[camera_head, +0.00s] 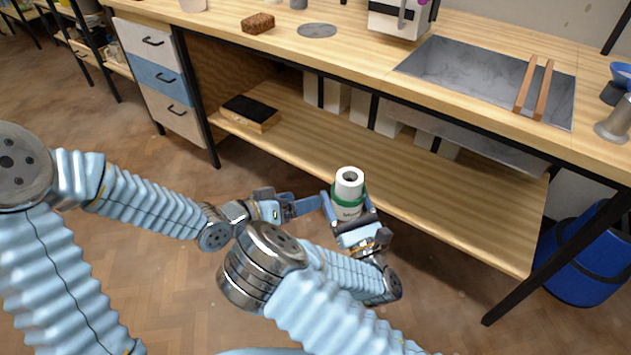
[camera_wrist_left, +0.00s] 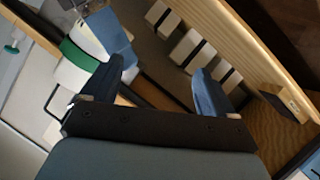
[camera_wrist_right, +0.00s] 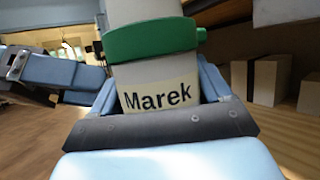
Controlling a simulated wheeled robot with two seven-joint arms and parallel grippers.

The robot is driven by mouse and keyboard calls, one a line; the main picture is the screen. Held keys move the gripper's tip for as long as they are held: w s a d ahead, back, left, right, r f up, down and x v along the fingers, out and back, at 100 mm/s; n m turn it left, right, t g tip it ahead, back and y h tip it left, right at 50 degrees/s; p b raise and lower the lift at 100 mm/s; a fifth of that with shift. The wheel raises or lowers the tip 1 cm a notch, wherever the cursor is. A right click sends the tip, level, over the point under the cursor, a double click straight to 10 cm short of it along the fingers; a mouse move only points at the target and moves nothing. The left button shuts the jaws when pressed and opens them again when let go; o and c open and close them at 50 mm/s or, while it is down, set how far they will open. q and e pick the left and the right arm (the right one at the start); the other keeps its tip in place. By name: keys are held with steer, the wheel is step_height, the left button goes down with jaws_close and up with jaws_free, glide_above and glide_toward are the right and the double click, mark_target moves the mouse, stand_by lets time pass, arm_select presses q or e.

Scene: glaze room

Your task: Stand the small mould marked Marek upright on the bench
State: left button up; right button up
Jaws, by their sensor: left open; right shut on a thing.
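The small mould (camera_head: 349,178) is a pale cylinder with a green band and a dark hole in its top. It is held roughly upright in the air in front of the lower shelf. In the right wrist view the mould (camera_wrist_right: 157,97) shows the label "Marek" below the band. My right gripper (camera_head: 348,207) is shut on its lower part. My left gripper (camera_head: 312,203) is open and empty, just left of the mould. In the left wrist view the mould (camera_wrist_left: 75,70) lies outside the open fingers, beside the left one. The mould's underside is hidden.
The wooden bench (camera_head: 360,52) is above and beyond the grippers. It carries a brown sponge (camera_head: 258,23), a grey disc (camera_head: 317,31), a white device (camera_head: 396,20) and a sink (camera_head: 455,70) with wooden bars across. The lower shelf (camera_head: 440,205) has free room. A blue bin (camera_head: 580,262) stands right.

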arm_select(q)
step_height(320, 180, up, 6)
steer(key=d+m+h, duration=0.1)
steer(key=m, duration=0.2)
steer(key=m+g, duration=0.2)
steer(key=m, duration=0.3)
glide_toward(357, 180)
steer(key=x, duration=1.1)
steer(key=shift+w+d+f, duration=0.1)
steer(key=shift+w, duration=0.15)
steer(key=c, duration=1.1)
steer(key=shift+s+d, duration=0.1)
steer(key=shift+c, duration=0.9)
arm_select(e)
steer(key=o, duration=1.2)
